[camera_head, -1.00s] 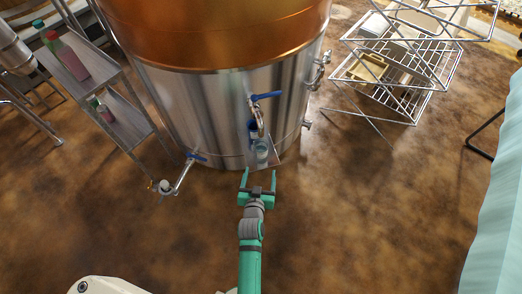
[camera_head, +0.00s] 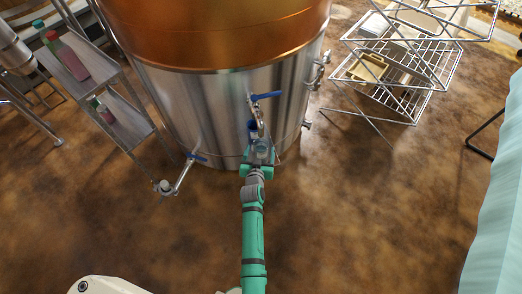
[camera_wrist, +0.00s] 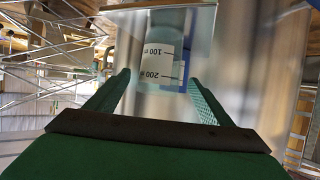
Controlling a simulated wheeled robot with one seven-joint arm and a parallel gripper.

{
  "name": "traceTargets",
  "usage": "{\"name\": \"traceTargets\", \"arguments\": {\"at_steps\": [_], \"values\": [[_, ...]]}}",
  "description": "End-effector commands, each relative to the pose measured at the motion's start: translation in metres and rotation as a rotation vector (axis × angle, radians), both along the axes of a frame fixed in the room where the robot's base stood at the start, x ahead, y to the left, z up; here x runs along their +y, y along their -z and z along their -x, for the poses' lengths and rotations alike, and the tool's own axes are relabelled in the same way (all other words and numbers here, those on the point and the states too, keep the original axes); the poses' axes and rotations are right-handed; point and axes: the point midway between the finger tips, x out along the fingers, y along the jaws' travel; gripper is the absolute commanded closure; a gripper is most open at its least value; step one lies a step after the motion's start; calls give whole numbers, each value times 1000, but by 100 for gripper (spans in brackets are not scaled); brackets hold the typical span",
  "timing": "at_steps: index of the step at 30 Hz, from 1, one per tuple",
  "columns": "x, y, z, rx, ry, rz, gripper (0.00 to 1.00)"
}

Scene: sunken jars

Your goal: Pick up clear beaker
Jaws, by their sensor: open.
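The clear beaker (camera_head: 261,147) stands on a small ledge at the front of the metal tank, below a tap. In the wrist view the beaker (camera_wrist: 160,62) shows upside down, with dark 100 and 200 marks on a pale label. My green gripper (camera_head: 258,162) is at the ledge, right at the beaker. In the wrist view its two fingers (camera_wrist: 160,80) are open, one on each side of the beaker, with gaps visible. I cannot tell how far the beaker reaches in between them. The gripper partly hides the beaker's lower part in the head view.
The large steel and copper tank (camera_head: 215,105) is directly behind the beaker. A blue-handled tap (camera_head: 262,97) hangs above it, and another tap (camera_head: 190,165) juts out at left. A shelf rack (camera_head: 120,115) is left, a wire rack (camera_head: 410,75) right. The near floor is clear.

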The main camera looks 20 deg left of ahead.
Motion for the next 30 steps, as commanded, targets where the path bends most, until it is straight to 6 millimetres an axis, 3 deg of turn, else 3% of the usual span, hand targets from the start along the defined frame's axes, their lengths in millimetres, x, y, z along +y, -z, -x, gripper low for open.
{"name": "traceTargets", "arguments": {"at_steps": [7,16,17,21,23,30], "values": [[5,11,-28,-1,0,0,25],[5,13,-31,0,0,0,25],[5,13,-31,0,0,0,28],[5,13,-31,0,0,0,61],[5,13,-31,0,0,0,72],[5,12,-31,-1,0,0,73]]}}
